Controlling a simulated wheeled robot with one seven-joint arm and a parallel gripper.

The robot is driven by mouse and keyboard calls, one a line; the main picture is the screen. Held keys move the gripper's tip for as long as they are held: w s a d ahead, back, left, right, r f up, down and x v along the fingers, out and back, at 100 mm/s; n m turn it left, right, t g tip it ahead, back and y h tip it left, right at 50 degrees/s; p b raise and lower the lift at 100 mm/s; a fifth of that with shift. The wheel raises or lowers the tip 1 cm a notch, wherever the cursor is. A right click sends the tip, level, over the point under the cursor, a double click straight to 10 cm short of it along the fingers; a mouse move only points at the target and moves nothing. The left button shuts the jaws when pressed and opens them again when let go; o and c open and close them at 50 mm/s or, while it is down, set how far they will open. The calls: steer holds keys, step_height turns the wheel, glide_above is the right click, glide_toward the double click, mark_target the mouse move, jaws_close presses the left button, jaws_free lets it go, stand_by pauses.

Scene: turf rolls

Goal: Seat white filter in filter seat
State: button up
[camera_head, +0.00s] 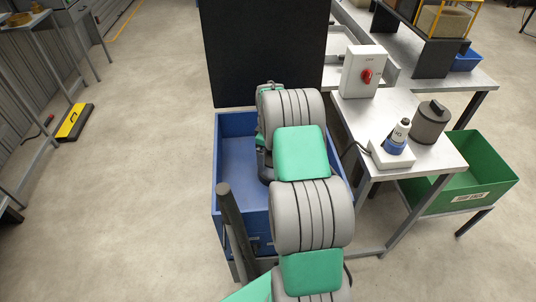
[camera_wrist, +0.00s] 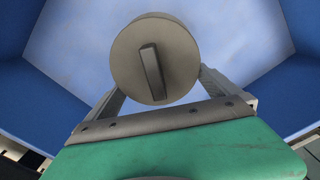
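In the head view my arm reaches over the blue bin (camera_head: 238,165) and hides the gripper and the filter. A dark grey cylinder with an upper knob (camera_head: 431,122) stands on the metal table; I cannot tell whether it is the filter seat.
The metal table (camera_head: 375,115) right of the bin carries a white box with a red switch (camera_head: 362,73) and a white-and-blue fitting on a base (camera_head: 394,143). A green bin (camera_head: 480,178) sits low at right. A black panel (camera_head: 262,50) stands behind the bin.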

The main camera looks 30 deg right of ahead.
step_height(320, 180, up, 8)
steer(key=shift+f+b, duration=0.1)
steer(key=shift+b, duration=0.3)
stand_by(0.3)
